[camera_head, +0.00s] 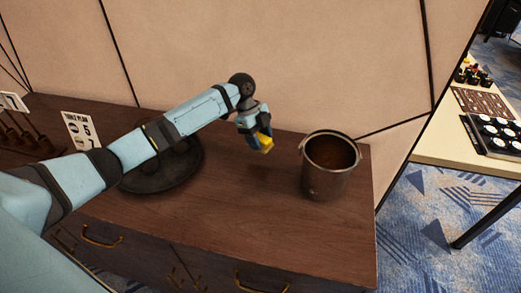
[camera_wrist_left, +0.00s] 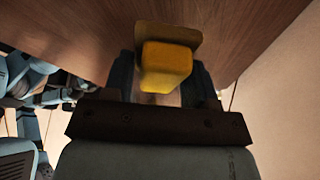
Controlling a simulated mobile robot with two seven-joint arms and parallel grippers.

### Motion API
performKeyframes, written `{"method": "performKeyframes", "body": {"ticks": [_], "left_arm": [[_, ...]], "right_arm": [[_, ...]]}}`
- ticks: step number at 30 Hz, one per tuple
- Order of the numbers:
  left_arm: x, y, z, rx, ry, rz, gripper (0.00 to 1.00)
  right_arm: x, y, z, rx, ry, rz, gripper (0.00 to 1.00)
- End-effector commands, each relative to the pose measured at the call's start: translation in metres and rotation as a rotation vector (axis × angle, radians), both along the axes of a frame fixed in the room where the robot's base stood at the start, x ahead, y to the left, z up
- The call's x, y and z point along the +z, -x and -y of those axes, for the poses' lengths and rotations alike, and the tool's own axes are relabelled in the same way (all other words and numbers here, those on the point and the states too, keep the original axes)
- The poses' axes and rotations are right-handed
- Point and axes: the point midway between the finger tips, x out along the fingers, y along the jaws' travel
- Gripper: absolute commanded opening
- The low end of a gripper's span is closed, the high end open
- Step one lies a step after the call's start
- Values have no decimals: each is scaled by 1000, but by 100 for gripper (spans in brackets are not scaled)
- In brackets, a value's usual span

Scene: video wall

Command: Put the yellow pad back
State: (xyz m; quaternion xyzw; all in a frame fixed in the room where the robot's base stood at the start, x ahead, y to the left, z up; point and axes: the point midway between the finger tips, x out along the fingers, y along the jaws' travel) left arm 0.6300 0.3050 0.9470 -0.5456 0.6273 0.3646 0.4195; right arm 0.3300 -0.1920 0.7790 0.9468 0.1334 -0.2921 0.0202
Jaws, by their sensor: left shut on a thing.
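The yellow pad (camera_head: 267,146) is in my left gripper (camera_head: 261,138), above the brown wooden cabinet top and left of the metal bucket. In the left wrist view the pad (camera_wrist_left: 166,66) is a yellow block between the two dark fingers of the left gripper (camera_wrist_left: 163,78). A flat, darker yellow-brown piece shows behind the block; I cannot tell whether it is part of the pad. The left gripper is shut on the pad. My right gripper is not in view.
The metal bucket (camera_head: 325,185) stands open at the cabinet's right end. A dark round tray (camera_head: 150,180) lies partly behind my left arm. A number sign (camera_head: 78,128) stands further left. The cabinet top (camera_head: 235,215) is clear in front. A wall rises behind.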

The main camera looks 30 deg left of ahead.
Motion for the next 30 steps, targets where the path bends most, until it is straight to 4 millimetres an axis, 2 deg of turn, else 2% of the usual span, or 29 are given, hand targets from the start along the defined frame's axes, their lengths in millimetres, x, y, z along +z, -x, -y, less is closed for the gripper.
{"method": "performKeyframes", "body": {"ticks": [7, 14, 26, 27, 29, 30], "left_arm": [[-19, 0, 0, 1, 0, 1, 33], [-51, 0, 0, 1, 0, 0, 33], [-57, 0, 0, 1, 0, 1, 33], [-57, 0, 0, 1, 0, 2, 61], [-56, 0, 0, 0, 0, 1, 75], [-56, 0, 0, 0, 0, 1, 78]], "right_arm": [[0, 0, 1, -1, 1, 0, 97], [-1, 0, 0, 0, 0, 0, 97], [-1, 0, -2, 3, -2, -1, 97], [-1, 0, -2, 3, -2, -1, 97], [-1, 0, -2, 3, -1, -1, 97], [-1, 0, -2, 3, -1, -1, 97]]}}
